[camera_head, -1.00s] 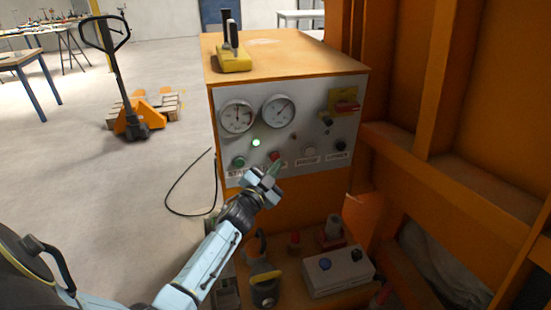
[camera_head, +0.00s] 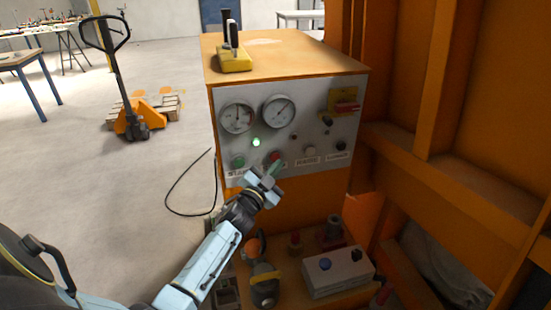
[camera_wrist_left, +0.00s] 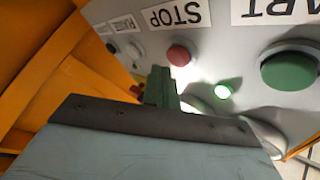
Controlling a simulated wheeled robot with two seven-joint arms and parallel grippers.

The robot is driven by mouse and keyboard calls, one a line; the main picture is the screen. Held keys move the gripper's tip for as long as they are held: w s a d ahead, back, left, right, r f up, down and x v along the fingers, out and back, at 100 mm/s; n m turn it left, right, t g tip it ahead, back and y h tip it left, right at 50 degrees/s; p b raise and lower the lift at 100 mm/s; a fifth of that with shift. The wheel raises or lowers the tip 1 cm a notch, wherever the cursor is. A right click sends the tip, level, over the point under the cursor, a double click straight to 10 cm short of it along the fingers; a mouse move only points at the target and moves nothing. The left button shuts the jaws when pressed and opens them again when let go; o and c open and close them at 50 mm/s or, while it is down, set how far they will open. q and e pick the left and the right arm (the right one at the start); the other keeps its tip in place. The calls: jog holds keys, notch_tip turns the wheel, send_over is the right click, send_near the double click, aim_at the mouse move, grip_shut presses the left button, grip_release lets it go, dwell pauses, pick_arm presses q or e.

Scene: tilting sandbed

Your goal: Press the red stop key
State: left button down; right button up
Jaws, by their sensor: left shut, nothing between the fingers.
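The red stop key (camera_head: 275,157) is a round button on the grey panel (camera_head: 300,110) of the orange cabinet. In the left wrist view the red stop key (camera_wrist_left: 179,55) shows beside an upside-down STOP label (camera_wrist_left: 172,15). My left gripper (camera_head: 275,169) is shut and empty, just in front of the panel by the key. In the left wrist view its green fingertips (camera_wrist_left: 161,80) point close to the key's lower left edge; whether they touch it I cannot tell. The green start key (camera_head: 238,162) is to the left of the red one. My right gripper is not in view.
A lit green lamp (camera_head: 256,142) sits above the keys, and two gauges (camera_head: 278,111) above that. A red and yellow switch (camera_head: 345,101) is at the panel's right. Below are a grey box (camera_head: 338,273) and tools on a ledge. Orange beams stand to the right.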

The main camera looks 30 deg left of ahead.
pick_arm(q)
jog(key=shift+w+a, duration=0.1)
dwell(0.6)
jog(key=shift+w+a, duration=0.2)
jog(key=shift+a, duration=0.05)
jog(key=shift+w+a, duration=0.3)
jog(key=shift+a, duration=0.05)
dwell(0.8)
dwell(0.3)
jog(key=shift+s+d, duration=0.6)
jog(key=shift+d, duration=0.05)
jog(key=s+d+p, duration=0.2)
jog(key=s+d, duration=0.1)
jog(key=d, duration=0.1)
jog(key=shift+s, duration=0.15)
jog(key=shift+a+f, duration=0.1)
dwell(0.9)
